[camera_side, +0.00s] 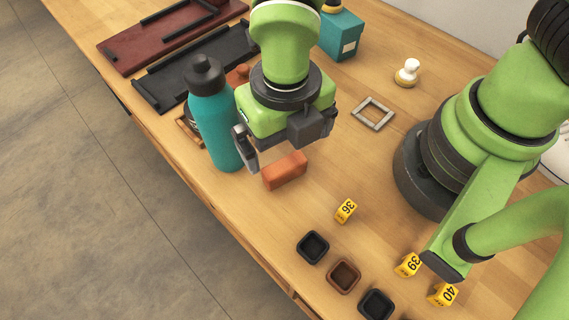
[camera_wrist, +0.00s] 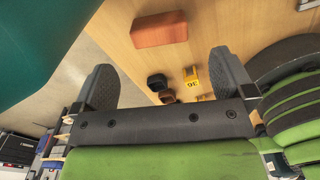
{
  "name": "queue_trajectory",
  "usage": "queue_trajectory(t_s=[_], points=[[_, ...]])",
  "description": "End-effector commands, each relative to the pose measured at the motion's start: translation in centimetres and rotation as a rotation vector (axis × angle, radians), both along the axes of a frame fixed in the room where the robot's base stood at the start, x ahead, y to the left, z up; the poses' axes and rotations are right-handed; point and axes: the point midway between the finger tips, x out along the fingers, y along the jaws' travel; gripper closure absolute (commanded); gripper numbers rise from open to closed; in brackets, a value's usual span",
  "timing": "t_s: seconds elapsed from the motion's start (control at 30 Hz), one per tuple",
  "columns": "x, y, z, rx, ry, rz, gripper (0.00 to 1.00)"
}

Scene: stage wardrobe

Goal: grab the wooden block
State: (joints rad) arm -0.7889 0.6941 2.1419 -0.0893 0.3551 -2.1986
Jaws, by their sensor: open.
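The wooden block (camera_side: 285,171), a reddish-orange brick shape, lies on the table just below and in front of my gripper (camera_side: 275,150) in the side view. In the wrist view the block (camera_wrist: 159,29) appears near the top, beyond the fingertips and roughly between them sideways. My gripper (camera_wrist: 163,62) is open, with nothing between its two dark fingers. The fingers look apart from the block; their exact height above the table is hard to tell.
A teal bottle (camera_side: 213,125) stands close on the gripper's left. Yellow numbered markers (camera_side: 346,211) and small square dishes (camera_side: 343,275) lie toward the front. Dark trays (camera_side: 165,85), a teal box (camera_side: 341,36) and a grey frame (camera_side: 373,114) are farther back.

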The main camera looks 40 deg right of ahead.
Motion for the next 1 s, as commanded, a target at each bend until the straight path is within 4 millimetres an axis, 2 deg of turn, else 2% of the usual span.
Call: queue_trajectory(t_s=[0.1,0.27,0.6,0.9,0.93,1.0], points=[[0.0,0.0,-1.5,-0.002,0.001,0.000,0.00],[0.0,0.0,-2.4,-0.001,0.001,0.001,0.00],[0.1,0.0,-6.7,-0.001,0.001,0.001,0.00],[0.2,0.0,-7.2,0.002,0.000,0.000,0.00],[0.2,0.0,-7.2,0.002,0.000,0.001,0.02],[0.2,0.0,-7.2,0.002,0.000,0.001,0.18]])
